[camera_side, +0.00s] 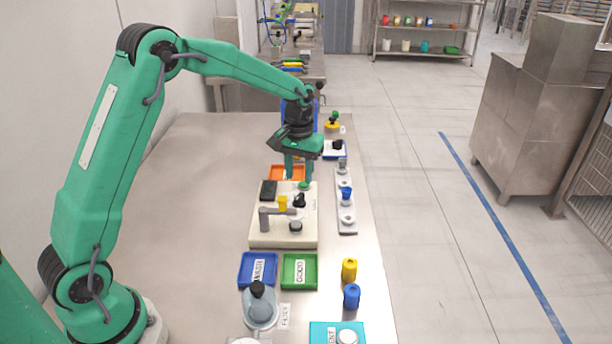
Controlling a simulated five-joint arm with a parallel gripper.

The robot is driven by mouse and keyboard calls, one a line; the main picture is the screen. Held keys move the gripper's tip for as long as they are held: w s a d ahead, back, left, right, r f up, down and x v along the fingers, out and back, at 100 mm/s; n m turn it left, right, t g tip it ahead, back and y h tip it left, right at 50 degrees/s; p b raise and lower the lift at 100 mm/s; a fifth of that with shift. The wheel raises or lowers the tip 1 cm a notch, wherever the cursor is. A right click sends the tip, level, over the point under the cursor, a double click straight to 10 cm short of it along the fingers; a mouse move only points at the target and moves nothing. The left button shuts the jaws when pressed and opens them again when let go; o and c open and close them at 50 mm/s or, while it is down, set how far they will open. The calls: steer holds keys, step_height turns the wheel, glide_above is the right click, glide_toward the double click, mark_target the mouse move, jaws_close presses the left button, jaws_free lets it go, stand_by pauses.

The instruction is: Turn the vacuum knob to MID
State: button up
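The vacuum picker (262,236) is a cream box on the steel table, with several fittings on top. A round dark knob (296,227) sits near its front right, and a black fitting (299,201) stands behind it. I cannot tell for sure which is the vacuum knob, and the MID mark is too small to read. My gripper (299,180) points down over the box's back right part, with its two green fingers apart and nothing seen between them. A small green piece (304,186) shows right at the fingertips; I cannot tell whether they touch it.
A grey bent arm (265,219) and a yellow piece (283,203) rise from the box. A rail with cups (347,224) lies to its right. The table's left is clear.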

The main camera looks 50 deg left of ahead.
mark_target(299, 196)
steer(key=shift+f, duration=3.25)
jaws_close()
